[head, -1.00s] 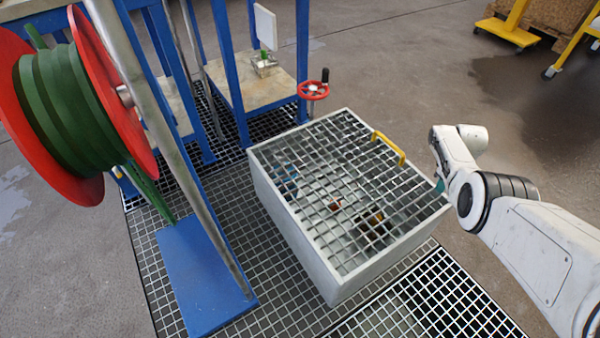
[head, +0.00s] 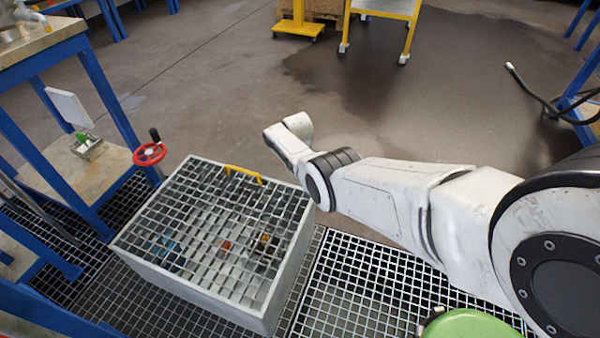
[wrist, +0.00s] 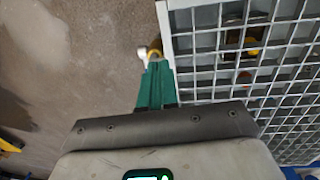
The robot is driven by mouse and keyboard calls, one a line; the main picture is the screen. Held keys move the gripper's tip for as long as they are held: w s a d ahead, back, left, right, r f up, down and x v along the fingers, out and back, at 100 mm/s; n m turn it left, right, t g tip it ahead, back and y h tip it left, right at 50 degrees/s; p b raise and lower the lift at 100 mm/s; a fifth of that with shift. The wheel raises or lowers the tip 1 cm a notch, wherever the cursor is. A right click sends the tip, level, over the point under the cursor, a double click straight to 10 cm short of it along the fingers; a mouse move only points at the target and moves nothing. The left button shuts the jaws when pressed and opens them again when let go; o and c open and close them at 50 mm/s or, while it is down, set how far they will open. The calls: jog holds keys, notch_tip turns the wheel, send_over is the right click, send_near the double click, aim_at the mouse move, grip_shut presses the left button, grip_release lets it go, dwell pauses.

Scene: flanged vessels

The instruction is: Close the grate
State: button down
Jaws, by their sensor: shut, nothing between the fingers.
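The grate (head: 200,211) is a grey metal lattice lying flat across the top of a light grey box (head: 225,308) in the head view. Its yellow handle (head: 243,174) is at the far edge. The grate fills the right side of the wrist view (wrist: 222,85). My gripper (wrist: 155,68) shows green fingers, shut and empty, just beyond the grate's edge. A small yellow and white piece, perhaps the handle, shows at the fingertips; I cannot tell whether they touch it. In the head view my fingers are hidden behind my wrist.
A red handwheel (head: 149,154) stands at the box's far left corner, beside a blue-framed table (head: 85,183). Several small coloured items lie under the grate. A yellow cart (head: 388,12) is at the back. Open concrete floor lies beyond the box.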

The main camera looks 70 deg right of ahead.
notch_tip(320, 180, up, 8)
jog(key=p, duration=0.4)
jog(key=shift+r, duration=0.15)
jog(key=a+f, duration=0.2)
jog(key=a, duration=0.8)
jog(key=a+f, duration=0.2)
jog(key=a, duration=0.8)
jog(key=s+a+r+t, duration=0.1)
jog(key=s+a+r, duration=0.2)
jog(key=s+a, duration=0.45)
jog(key=s+a+r, duration=0.2)
jog(key=s+a, duration=0.4)
jog(key=a, duration=0.2)
jog(key=s+a+r+y+p, duration=0.1)
jog(key=s+a+r+p, duration=0.1)
jog(key=s+a+r, duration=0.3)
notch_tip(320, 180, up, 25)
jog(key=d+p, duration=0.1)
jog(key=p, duration=2.2)
jog(key=shift+s+d+f+m, duration=0.15)
jog(key=shift+s+d+m, duration=0.15)
jog(key=shift+s+m, duration=0.1)
